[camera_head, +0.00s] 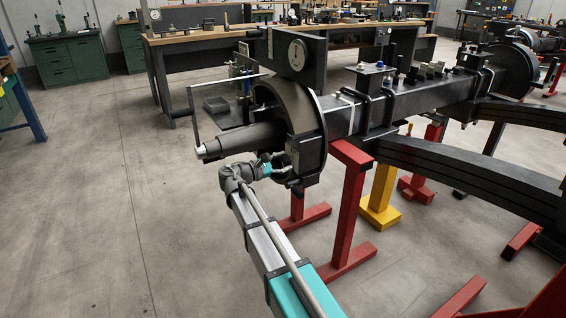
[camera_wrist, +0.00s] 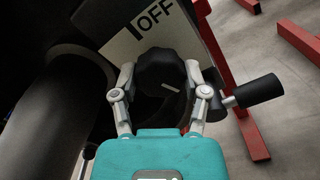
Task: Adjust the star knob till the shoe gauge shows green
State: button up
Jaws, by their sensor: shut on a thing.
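My gripper (camera_wrist: 160,80) is shut on the black star knob (camera_wrist: 158,72), one finger on each side of it in the wrist view. A pale line marks the knob's face. In the head view my gripper (camera_head: 277,165) is at the lower part of the brake drum (camera_head: 311,140) on the axle end; the knob is too small to tell there.
A light plate marked "OFF" (camera_wrist: 150,35) is behind the knob, and a black-handled lever (camera_wrist: 258,91) sticks out to its right. The axle spindle (camera_head: 235,140) projects left. Red stands (camera_head: 347,210) support the axle. Open floor lies to the left.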

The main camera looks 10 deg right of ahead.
jog(key=shift+w, duration=0.1)
jog(key=o, duration=1.1)
jog(key=shift+o, duration=0.2)
jog(key=shift+a, duration=0.1)
jog(key=v, duration=1.1)
jog(key=shift+s+a, duration=0.2)
jog(key=shift+a, duration=0.15)
jog(key=shift+s+f, duration=0.1)
